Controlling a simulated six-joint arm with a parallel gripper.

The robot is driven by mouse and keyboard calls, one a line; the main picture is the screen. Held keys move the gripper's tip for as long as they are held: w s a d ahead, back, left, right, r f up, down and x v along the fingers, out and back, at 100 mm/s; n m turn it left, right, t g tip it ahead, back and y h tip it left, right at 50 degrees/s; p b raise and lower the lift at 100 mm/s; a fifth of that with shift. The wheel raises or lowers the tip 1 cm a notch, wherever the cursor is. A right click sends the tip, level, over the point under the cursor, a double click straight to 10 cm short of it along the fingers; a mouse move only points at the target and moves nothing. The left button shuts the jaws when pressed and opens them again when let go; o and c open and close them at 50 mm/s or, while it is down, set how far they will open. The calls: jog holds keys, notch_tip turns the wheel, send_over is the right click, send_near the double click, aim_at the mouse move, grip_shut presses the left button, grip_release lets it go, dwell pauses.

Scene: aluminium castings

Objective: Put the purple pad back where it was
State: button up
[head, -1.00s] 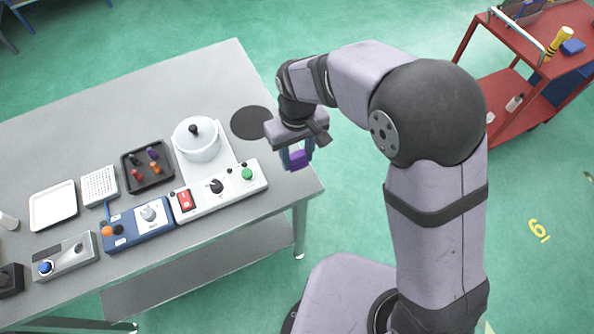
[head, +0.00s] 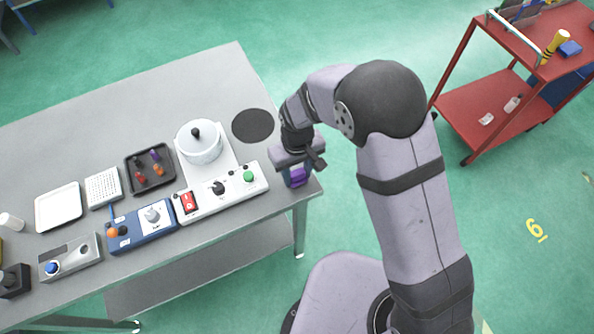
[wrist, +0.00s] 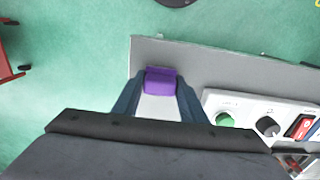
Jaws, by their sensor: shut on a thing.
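The purple pad (head: 297,177) is a small purple block between the fingers of my gripper (head: 296,181), over the right end of the grey table in the head view. In the wrist view the purple pad (wrist: 160,81) sits between the two blue fingertips of my gripper (wrist: 160,88), which are shut on it. It is right of the white control box with the green button (head: 248,176). I cannot tell whether the pad touches the table top.
A white pot (head: 199,146) and a dark round mat (head: 253,125) are near the gripper on the table (head: 95,140). A black tray (head: 150,184) with small coloured pieces lies further left. A red cart (head: 480,115) stands apart at right.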

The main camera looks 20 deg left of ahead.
aim_at(297, 172)
jog(key=shift+f, duration=0.1)
jog(key=o, duration=1.1)
notch_tip(297, 172, up, 12)
jog(key=b, duration=0.3)
jog(key=w+d+m, duration=0.1)
jog(key=d+m, duration=0.3)
jog(key=d, duration=1.1)
jog(key=s+d+f+m, duration=0.1)
jog(key=s+d+m, duration=0.1)
jog(key=s+d, duration=0.2)
jog(key=s+d+f+m, duration=0.1)
jog(key=s+d+m, duration=0.2)
jog(key=d, duration=0.7)
jog(key=shift+s+d+f, duration=0.2)
jog(key=shift+s, duration=0.65)
